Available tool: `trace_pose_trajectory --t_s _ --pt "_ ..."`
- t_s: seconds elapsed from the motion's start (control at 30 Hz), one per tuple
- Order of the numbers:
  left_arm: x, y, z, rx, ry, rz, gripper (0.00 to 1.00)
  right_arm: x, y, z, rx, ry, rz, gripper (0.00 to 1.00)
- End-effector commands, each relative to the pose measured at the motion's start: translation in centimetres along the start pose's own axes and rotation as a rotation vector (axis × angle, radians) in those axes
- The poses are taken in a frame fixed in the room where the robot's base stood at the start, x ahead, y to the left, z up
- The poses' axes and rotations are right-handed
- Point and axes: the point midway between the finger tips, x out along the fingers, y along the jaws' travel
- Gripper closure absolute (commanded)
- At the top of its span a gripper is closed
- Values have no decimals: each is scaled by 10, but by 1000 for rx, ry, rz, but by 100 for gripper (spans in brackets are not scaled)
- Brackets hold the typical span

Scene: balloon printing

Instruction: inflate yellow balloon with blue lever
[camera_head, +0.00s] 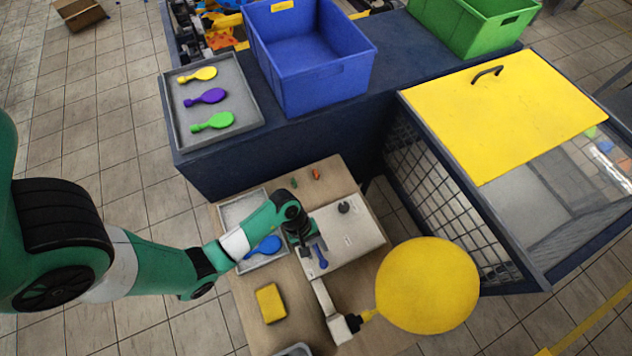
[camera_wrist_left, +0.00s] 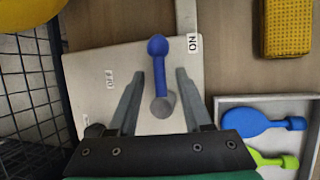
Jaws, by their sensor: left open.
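The yellow balloon (camera_head: 427,285) is large and round, joined at its neck to the nozzle (camera_head: 345,327) of the white machine (camera_head: 350,235). Part of it shows at the upper left of the left wrist view (camera_wrist_left: 28,14). The blue lever (camera_head: 320,256) is on the machine top. In the left wrist view the lever (camera_wrist_left: 157,65) points toward the "ON" label (camera_wrist_left: 193,43); an "OFF" label (camera_wrist_left: 109,77) is to the left. My left gripper (camera_wrist_left: 159,88) is open above the machine, its fingers apart on either side of the lever. My right gripper is not in view.
A grey tray (camera_head: 242,211) with a blue balloon (camera_head: 263,246) and a yellow sponge (camera_head: 270,303) are on the table left of the machine. Behind stand a tray (camera_head: 237,80) of flat balloons, a blue bin (camera_head: 312,85) and a green bin (camera_head: 470,28). A yellow-lidded cage (camera_head: 500,110) is at right.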

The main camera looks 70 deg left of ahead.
Motion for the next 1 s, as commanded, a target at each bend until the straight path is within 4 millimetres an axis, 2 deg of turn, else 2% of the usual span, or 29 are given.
trace_pose_trajectory --t_s 0.27,0.53,1.0 --pt "2 0 0 0 0 0 50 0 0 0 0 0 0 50" --pt "2 0 0 -1 0 0 99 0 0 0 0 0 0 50" --pt "2 0 0 -1 0 -1 100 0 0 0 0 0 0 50"
